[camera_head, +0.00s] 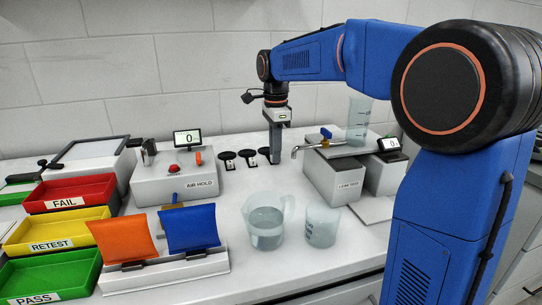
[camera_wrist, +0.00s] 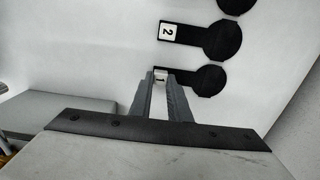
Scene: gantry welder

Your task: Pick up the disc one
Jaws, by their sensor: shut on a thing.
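Disc one (camera_wrist: 205,80) is a flat black disc with a narrow tab that carries a white label reading 1. In the wrist view its tab lies between the fingertips of my gripper (camera_wrist: 160,76), which is shut on it. The fingers hide part of the tab. In the head view my gripper (camera_head: 276,158) points straight down at the right end of the row of discs, and disc one (camera_head: 265,152) shows just left of the fingers. The disc appears at or very near the white bench top; I cannot tell whether it touches.
Disc two (camera_wrist: 215,39) lies beside disc one, with a third disc (camera_wrist: 236,4) beyond. The air hold box (camera_head: 150,190) stands left, the leak test box (camera_head: 335,178) right. A pitcher (camera_head: 267,235) and beaker (camera_head: 321,225) stand in front. Red, yellow and green trays are far left.

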